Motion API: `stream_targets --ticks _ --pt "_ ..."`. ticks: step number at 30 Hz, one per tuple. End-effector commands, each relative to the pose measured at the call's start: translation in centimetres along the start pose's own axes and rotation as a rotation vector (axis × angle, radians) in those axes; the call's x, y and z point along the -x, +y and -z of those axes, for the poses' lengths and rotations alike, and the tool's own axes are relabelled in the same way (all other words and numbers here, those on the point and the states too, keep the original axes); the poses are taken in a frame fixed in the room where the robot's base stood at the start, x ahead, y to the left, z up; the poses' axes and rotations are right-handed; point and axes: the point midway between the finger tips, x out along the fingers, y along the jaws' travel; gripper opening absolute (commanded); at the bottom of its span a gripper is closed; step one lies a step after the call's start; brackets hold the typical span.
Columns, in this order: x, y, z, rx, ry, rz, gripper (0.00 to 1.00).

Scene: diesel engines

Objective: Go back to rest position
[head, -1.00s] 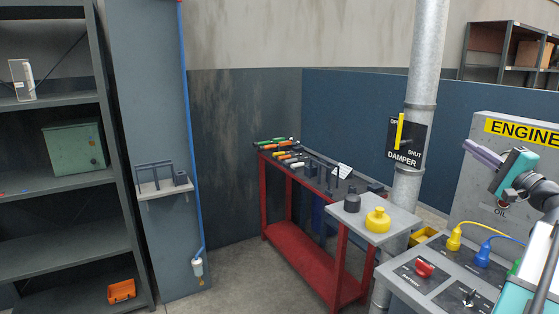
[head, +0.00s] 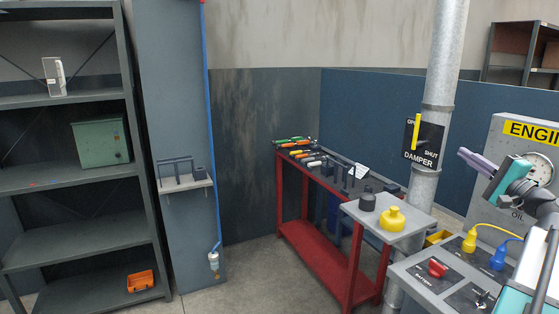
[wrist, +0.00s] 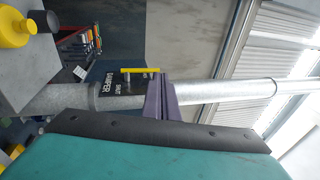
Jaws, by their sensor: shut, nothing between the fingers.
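My gripper (head: 466,155) is at the right of the head view, held up in front of the grey engine panel (head: 498,148). Its purple fingers are shut with nothing between them and point up and left. In the wrist view the shut fingers (wrist: 160,98) show at the middle, in front of the metal pipe (wrist: 215,92). The fingers hold no object.
A vertical pipe (head: 437,100) with a damper plate (head: 423,142) and yellow lever stands left of my gripper. A small shelf holds a yellow bottle (head: 391,219). A console (head: 415,264) lies below.

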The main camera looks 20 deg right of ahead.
Motion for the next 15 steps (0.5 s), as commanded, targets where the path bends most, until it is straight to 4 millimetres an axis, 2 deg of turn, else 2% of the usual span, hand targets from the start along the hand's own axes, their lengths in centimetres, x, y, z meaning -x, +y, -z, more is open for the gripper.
stream_targets --ticks 5,9,15 --pt "-3.4 4.3 -2.1 -0.055 -0.054 -0.023 0.00" --pt "-6.6 9.4 -4.8 -0.117 -0.110 -0.053 0.00" --pt "-10.4 17.5 -9.5 -0.191 -0.182 -0.125 0.00"
